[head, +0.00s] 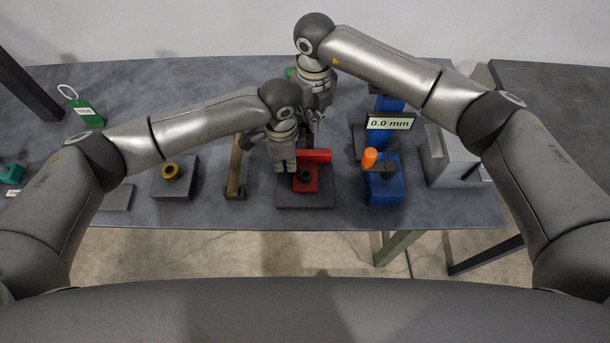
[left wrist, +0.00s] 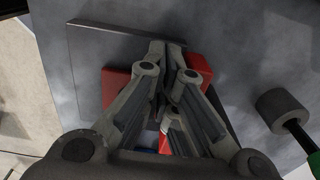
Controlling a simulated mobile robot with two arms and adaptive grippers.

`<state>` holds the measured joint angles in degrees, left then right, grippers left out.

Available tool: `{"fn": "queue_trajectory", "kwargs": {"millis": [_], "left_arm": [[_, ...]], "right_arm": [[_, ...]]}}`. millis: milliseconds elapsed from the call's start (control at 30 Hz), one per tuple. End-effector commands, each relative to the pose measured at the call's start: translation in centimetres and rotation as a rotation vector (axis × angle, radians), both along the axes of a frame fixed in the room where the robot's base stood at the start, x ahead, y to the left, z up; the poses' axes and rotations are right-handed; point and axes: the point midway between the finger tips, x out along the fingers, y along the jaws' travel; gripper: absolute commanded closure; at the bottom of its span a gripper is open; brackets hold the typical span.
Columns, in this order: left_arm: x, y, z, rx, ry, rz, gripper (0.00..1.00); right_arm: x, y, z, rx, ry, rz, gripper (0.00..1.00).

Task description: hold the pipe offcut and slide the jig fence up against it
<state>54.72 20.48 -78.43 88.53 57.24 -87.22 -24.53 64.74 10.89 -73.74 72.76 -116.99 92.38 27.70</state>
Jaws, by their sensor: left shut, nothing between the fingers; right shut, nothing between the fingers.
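A jig stands near the table's front edge: a dark base plate (head: 305,201) with a red block (head: 301,186) on it and a dark round part on top. A red bar (head: 318,156), which I take for the jig fence, lies across behind the block. I cannot make out the pipe offcut with certainty. My left gripper (head: 284,168) is shut and empty, pointing down at the jig's left side; in the left wrist view its fingertips (left wrist: 175,62) lie over red parts, contact unclear. My right gripper (head: 318,118) is shut, behind the left one and partly hidden.
Right of the jig is a blue block (head: 384,190) with an orange knob, below a "0.0 mm" display (head: 390,123). A grey machine block (head: 452,158) stands further right. Left are a wooden bar (head: 234,165) and a brass ring (head: 172,171) on a plate. A green tag (head: 86,112) lies far left.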

Motion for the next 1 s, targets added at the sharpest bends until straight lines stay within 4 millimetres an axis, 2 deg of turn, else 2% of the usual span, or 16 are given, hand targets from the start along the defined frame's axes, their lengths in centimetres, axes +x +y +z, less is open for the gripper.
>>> {"fn": "queue_trajectory", "kwargs": {"millis": [33, 467, 1000], "left_arm": [[-0.2, 0.0, -0.1, 0.0, 0.001, -0.001, 1.0], [-1.5, 0.1, 0.0, 0.001, 0.0, 0.0, 1.0], [-1.5, 0.0, 3.7, -0.001, 0.0, 0.001, 1.0]], "right_arm": [[-0.3, -0.2, -0.7, -0.009, 0.011, -0.001, 1.0], [-0.3, -0.3, -0.7, -0.009, 0.011, -0.001, 1.0], [-0.3, -0.3, -0.7, -0.009, 0.011, -0.001, 1.0]]}}
